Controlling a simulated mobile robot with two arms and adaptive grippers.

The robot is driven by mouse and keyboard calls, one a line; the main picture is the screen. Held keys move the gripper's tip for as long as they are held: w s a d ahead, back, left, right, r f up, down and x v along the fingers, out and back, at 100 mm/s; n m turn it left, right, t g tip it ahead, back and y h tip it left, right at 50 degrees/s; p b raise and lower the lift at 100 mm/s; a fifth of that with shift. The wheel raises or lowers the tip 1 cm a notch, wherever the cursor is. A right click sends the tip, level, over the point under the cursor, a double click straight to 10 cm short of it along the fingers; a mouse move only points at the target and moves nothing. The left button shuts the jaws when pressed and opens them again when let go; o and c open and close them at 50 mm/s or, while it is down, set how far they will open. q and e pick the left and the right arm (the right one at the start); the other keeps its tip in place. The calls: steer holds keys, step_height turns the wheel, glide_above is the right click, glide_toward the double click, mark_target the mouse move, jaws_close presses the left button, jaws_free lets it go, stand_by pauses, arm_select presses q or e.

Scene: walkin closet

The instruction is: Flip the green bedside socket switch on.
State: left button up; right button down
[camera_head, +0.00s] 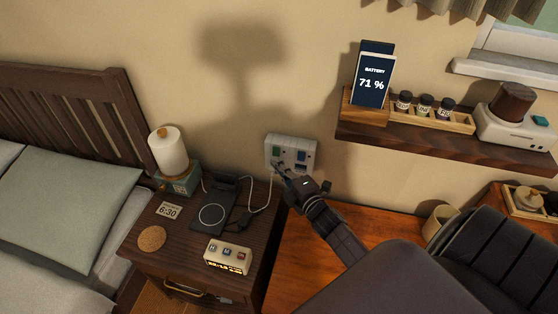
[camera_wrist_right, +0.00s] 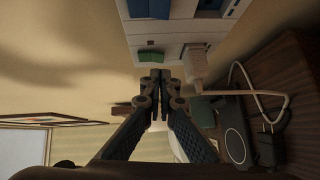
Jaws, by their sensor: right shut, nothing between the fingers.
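The white wall socket plate (camera_head: 290,141) is on the wall above the nightstand. Its green switch (camera_head: 276,150) is on the left and a blue switch (camera_head: 301,155) is on the right. My right gripper (camera_head: 281,170) is shut and empty, with its tips just below the green switch. In the right wrist view the shut fingertips (camera_wrist_right: 160,76) are close to the green switch (camera_wrist_right: 150,57); I cannot tell whether they touch. The blue switch (camera_wrist_right: 159,8) is at the top edge. I cannot tell the green switch's position. My left gripper is out of view.
A white plug (camera_wrist_right: 195,66) with its cable sits beside the fingertips. The nightstand (camera_head: 180,235) holds a lamp (camera_head: 168,152), a charging pad (camera_head: 213,213) and a clock (camera_head: 228,256). A wall shelf (camera_head: 400,135) is at upper right; a wooden desk (camera_head: 310,250) lies below my arm.

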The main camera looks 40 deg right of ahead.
steer(key=shift+w+d+f, duration=0.1)
steer(key=shift+w+d, duration=0.4)
steer(key=shift+d, duration=0.15)
steer(key=shift+w+d+f+b, duration=0.2)
steer(key=shift+f+b, duration=0.25)
steer(key=shift+b, duration=0.65)
steer(key=shift+r+p, duration=0.35)
steer(key=shift+f, duration=0.1)
